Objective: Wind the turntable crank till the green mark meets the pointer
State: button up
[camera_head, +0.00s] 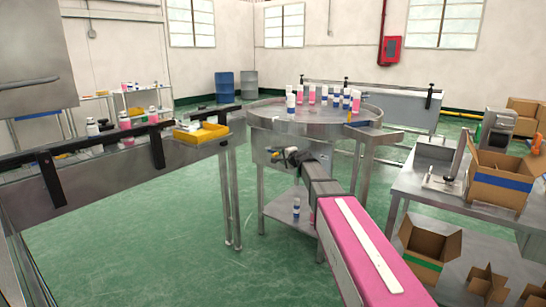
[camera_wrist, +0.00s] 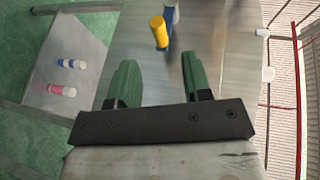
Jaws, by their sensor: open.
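The round steel turntable (camera_head: 318,128) stands in the middle of the head view, with pink-and-white and blue-and-white cans on top. A small yellow piece (camera_head: 349,116) shows at its near right rim; I cannot tell whether it is the pointer. The green mark cannot be made out. My gripper (camera_head: 292,157) is beside the turntable's front panel. In the wrist view my gripper (camera_wrist: 159,62) has its green fingers apart with nothing between them. A yellow knob (camera_wrist: 159,31), seemingly the crank's handle, is just beyond the fingertips, apart from them.
Several cans (camera_wrist: 67,64) lie within the lower shelf's (camera_wrist: 70,40) outline in the wrist view. A conveyor with a yellow tray (camera_head: 201,133) is on the left. A steel table with a cardboard box (camera_head: 500,180) is on the right. Green floor is open at the left front.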

aim_at(276, 155)
jog(key=x, duration=1)
jog(key=shift+w+a, duration=0.1)
jog(key=shift+w, duration=0.1)
